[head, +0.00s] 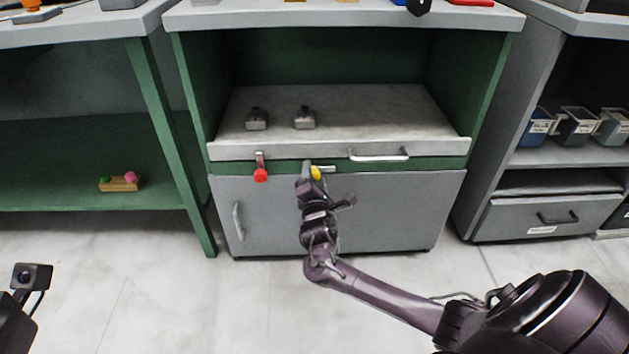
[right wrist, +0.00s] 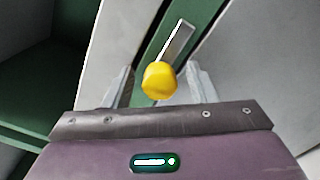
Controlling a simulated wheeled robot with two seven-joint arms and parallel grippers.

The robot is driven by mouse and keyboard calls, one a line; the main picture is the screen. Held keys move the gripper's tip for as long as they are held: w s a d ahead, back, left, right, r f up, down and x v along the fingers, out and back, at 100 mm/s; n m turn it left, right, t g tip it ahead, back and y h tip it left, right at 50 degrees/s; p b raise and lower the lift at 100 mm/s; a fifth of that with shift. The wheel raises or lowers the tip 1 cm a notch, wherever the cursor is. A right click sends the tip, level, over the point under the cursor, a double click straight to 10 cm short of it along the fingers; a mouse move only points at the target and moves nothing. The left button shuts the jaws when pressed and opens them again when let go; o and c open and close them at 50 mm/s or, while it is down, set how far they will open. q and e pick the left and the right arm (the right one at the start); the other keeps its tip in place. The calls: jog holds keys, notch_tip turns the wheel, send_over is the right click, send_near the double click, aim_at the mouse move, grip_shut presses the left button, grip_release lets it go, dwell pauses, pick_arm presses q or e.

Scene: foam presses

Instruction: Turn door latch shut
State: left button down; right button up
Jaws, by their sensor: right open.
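The grey cabinet door (head: 390,215) sits below a green rail under the shelf, and its front looks flush with the cabinet. The latch with a yellow knob (head: 316,173) is on the rail. Its pale bar (head: 327,169) points right, roughly along the rail. In the right wrist view, the yellow knob (right wrist: 159,80) is between my open fingers, with the bar (right wrist: 178,45) running up and right along the green strip. My right gripper (head: 309,172) is at the knob; contact cannot be told. At lower left only part of my left arm shows, without its fingers.
A second latch with a red knob (head: 260,175) hangs left of the yellow one. A drawer handle (head: 379,154) and a door handle (head: 238,221) stick out. Two small metal blocks (head: 304,118) sit on the shelf (head: 370,110). The floor in front is clear.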

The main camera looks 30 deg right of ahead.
jog(key=shift+w+d, duration=0.15)
jog(key=shift+c, duration=0.4)
jog(key=c, duration=0.8)
jog(key=shift+c, duration=0.3)
